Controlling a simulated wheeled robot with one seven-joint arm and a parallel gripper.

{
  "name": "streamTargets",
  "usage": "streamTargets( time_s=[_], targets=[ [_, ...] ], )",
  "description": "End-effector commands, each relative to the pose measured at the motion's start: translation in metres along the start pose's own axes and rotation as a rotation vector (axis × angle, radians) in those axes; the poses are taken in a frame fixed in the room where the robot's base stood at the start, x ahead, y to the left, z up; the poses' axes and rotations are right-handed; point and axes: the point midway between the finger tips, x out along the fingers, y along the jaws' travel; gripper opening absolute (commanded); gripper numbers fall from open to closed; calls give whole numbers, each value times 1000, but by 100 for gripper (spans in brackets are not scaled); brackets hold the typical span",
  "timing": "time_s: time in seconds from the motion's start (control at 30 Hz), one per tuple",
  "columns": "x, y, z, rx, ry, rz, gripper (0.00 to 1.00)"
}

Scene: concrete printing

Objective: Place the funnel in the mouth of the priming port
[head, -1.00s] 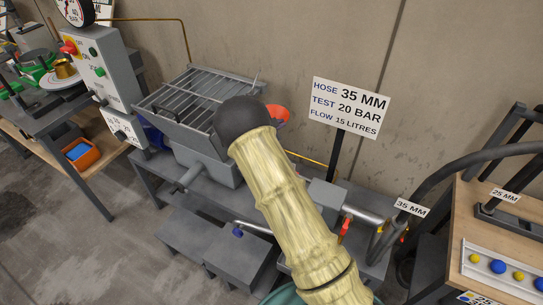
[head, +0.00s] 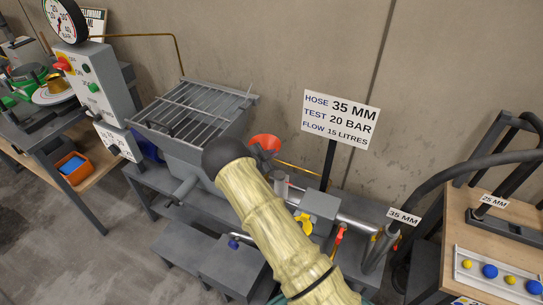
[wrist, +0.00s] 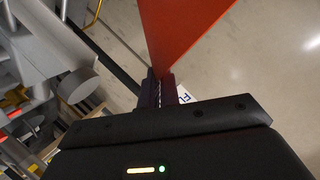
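The orange funnel (head: 265,142) shows in the head view just right of the hopper, partly hidden by my arm. In the wrist view the orange funnel (wrist: 180,32) fills the top middle. My gripper (wrist: 161,88) is shut on its lower edge there. In the head view my gripper is mostly hidden behind my arm's dark round joint. A short upright grey tube (head: 281,186), which may be the priming port, stands on the pipework below and right of the funnel. The funnel is apart from it and above it.
The grated hopper (head: 190,110) stands left of the funnel. A yellow valve handle (head: 304,223) and a grey block (head: 320,208) sit on the pipe line. A sign (head: 340,120) on a post stands behind. A thick hose (head: 440,185) curves at the right.

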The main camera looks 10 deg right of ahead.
Motion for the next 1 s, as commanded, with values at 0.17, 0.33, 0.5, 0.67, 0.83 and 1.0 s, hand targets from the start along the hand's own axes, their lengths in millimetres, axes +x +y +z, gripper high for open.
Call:
streamTargets(
  time_s=[0.17,0.33,0.5,0.67,0.83,1.0],
  targets=[
    [5,8,10,1,2,-1,0],
    [5,8,10,2,2,-1,0],
    [7,10,12,2,1,-1,0],
    [6,10,12,1,1,0,26],
    [6,9,12,1,1,0,26],
    [5,8,10,1,1,-1,26]
  ],
)
